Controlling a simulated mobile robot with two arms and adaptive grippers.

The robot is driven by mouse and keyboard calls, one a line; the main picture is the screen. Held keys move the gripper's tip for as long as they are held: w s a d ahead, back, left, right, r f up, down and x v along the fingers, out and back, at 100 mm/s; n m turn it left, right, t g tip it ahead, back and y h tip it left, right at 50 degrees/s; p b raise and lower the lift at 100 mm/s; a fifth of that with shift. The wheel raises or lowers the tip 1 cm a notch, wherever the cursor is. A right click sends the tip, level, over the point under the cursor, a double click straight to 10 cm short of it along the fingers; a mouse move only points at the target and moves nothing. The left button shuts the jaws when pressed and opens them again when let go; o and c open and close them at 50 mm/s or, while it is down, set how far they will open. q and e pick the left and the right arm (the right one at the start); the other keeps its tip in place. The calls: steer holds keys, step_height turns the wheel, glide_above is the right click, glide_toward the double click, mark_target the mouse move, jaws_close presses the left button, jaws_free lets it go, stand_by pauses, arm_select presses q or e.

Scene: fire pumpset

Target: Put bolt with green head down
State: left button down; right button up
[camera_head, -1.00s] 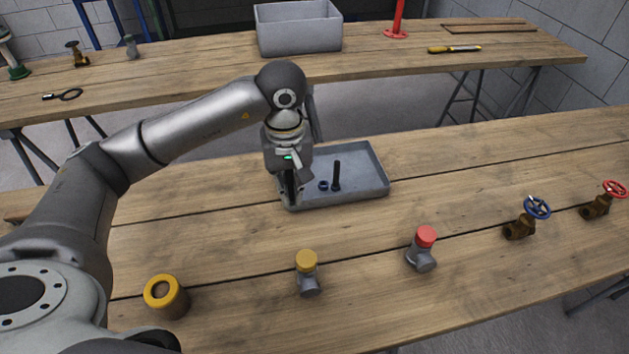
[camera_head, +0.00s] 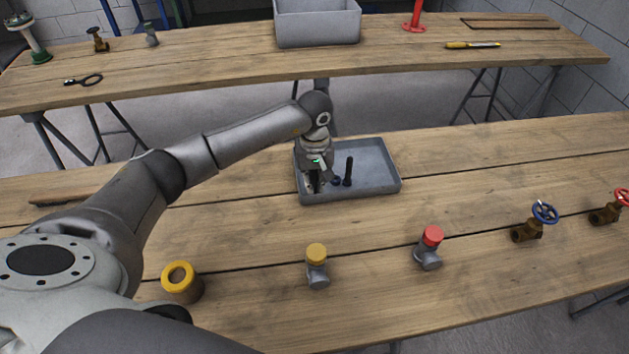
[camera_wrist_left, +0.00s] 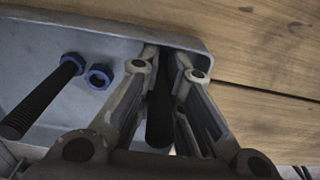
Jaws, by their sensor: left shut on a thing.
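My left gripper (camera_head: 314,184) points down inside the left part of the grey tray (camera_head: 384,188). In the left wrist view its fingers (camera_wrist_left: 168,68) are shut on a dark bolt shaft (camera_wrist_left: 160,112). The head of this bolt is hidden, so its green colour does not show; I cannot tell whether it touches the tray floor. A second dark bolt (camera_head: 348,172) stands upright in the tray to the right of the gripper. Its blue head (camera_wrist_left: 73,62) rests on the tray floor. My right gripper is not in view.
A blue nut (camera_head: 336,181) lies beside the standing bolt, close to my fingers. The tray wall (camera_wrist_left: 185,38) is close to the fingertips. Yellow-topped (camera_head: 317,254) and red-topped (camera_head: 432,236) fittings stand nearer on the table. The tray's right part is free.

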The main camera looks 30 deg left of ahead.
arm_select(q)
steer(key=shift+f, duration=0.15)
steer(key=c, duration=1.6)
jaws_free()
steer(key=shift+o, duration=0.2)
steer(key=shift+w+r, duration=0.1)
steer(key=shift+r, duration=0.4)
step_height(320, 180, up, 11)
steer(key=shift+r+b, duration=0.2)
steer(key=shift+b, duration=0.7)
